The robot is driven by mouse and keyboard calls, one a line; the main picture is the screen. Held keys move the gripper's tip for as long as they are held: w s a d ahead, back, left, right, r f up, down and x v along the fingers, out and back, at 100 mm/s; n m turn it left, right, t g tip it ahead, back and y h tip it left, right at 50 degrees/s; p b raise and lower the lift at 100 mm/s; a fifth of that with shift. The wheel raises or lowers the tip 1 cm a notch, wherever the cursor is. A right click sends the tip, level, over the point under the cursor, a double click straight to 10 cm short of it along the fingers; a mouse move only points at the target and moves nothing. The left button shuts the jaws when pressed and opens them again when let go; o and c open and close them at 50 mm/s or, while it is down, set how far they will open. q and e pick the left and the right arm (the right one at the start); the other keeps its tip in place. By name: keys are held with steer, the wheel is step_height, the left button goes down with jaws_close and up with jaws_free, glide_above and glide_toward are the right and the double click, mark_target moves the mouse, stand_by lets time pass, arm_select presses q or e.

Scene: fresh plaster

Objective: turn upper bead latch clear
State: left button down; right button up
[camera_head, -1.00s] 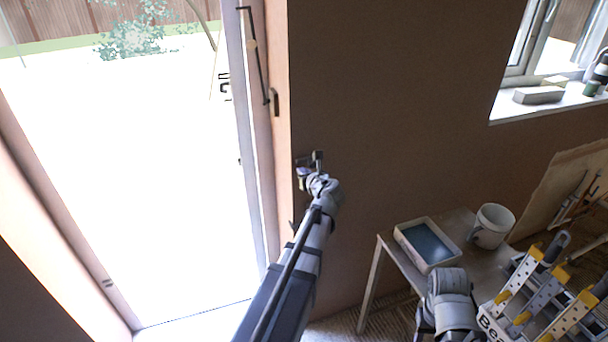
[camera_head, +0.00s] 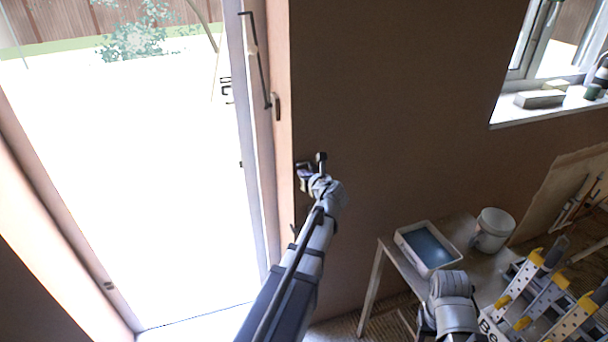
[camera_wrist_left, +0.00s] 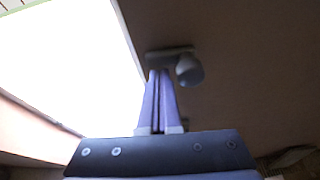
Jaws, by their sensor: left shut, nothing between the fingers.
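A small latch with a dark plate and a round knob (camera_head: 321,157) is on the brown plaster wall just right of the door opening. In the left wrist view its flat plate lies across the fingertips, and its grey knob (camera_wrist_left: 189,71) sticks out just right of them. My left gripper (camera_head: 304,171) is at the latch, left of the knob. Its purple fingers (camera_wrist_left: 158,76) are together and empty, with the tips at or very near the plate; I cannot tell whether they touch. My right arm shows at the bottom, but its fingers are not visible.
A small table (camera_head: 467,222) at the right holds a white tray (camera_head: 404,240) with a blue inside and a white mug (camera_head: 494,229). A yellow-and-grey rack (camera_head: 545,300) stands at lower right. A long dark handle (camera_head: 276,104) is on the door frame above the latch.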

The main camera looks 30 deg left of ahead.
mark_target(300, 163)
arm_select(q)
steer(key=shift+a+r+m+g, duration=0.1)
steer(key=shift+r+m+g, duration=0.2)
steer(key=shift+m, duration=0.3)
steer(key=r+m+g+y+p, duration=0.1)
steer(key=m, duration=0.1)
steer(key=shift+r+m+y, duration=0.15)
steer(key=shift+m+y, duration=0.15)
steer(key=shift+m, duration=0.1)
steer(key=shift+r+p, duration=0.6)
steer(key=shift+w+d+r, duration=0.2)
steer(key=shift+r, duration=0.05)
steer(key=shift+w+d+r+p, duration=0.25)
steer(key=shift+r+p, duration=0.05)
steer(key=shift+p, duration=0.25)
steer(key=shift+w+d+r, duration=0.2)
steer(key=shift+w+r, duration=0.05)
steer(key=shift+w, duration=0.1)
steer(key=shift+s, duration=0.1)
